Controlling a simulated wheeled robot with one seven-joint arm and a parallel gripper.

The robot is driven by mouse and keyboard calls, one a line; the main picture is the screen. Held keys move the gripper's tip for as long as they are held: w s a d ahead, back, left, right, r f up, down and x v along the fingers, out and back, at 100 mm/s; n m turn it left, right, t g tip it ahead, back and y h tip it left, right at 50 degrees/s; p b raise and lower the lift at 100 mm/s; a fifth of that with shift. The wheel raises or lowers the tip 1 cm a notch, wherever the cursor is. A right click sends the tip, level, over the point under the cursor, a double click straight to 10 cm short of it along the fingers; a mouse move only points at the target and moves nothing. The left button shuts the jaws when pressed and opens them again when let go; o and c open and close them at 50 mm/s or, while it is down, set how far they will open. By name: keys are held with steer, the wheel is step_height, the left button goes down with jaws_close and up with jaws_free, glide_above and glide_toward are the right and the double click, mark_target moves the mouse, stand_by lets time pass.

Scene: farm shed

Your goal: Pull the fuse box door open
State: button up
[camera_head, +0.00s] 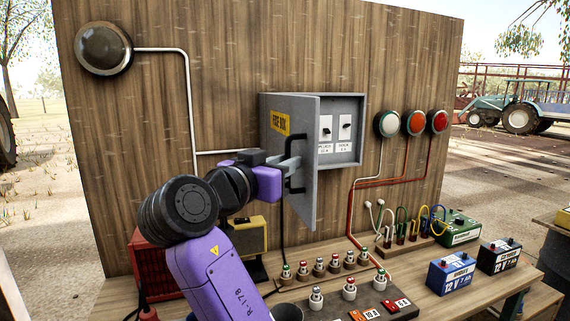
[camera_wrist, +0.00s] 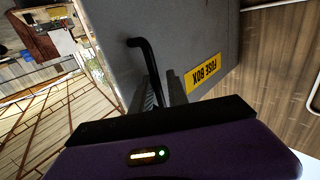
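The grey fuse box (camera_head: 357,104) hangs on the wooden panel. Its door (camera_head: 301,205) stands wide open, swung out from the left side, with a yellow FUSE BOX label on its outer face. Two switches show inside the box. The black bar handle (camera_head: 288,186) is on the door's outer face near its free edge; it also shows in the wrist view (camera_wrist: 140,43). My gripper (camera_head: 292,165) is at the handle, its two fingers (camera_wrist: 163,92) close on either side of the bar. The lower part of the bar is hidden between the fingers.
Red, orange and white lamps (camera_head: 414,123) are right of the box. Below, the workbench (camera_head: 408,273) carries fuses, cables, batteries (camera_head: 450,272) and a red crate-like box (camera_head: 152,268). A round lamp (camera_head: 103,48) is at upper left. Space in front of the door looks clear.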

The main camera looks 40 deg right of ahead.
steer(key=b+v, duration=0.1)
steer(key=v, duration=0.6)
steer(key=shift+a, duration=0.35)
steer(key=shift+s, duration=0.1)
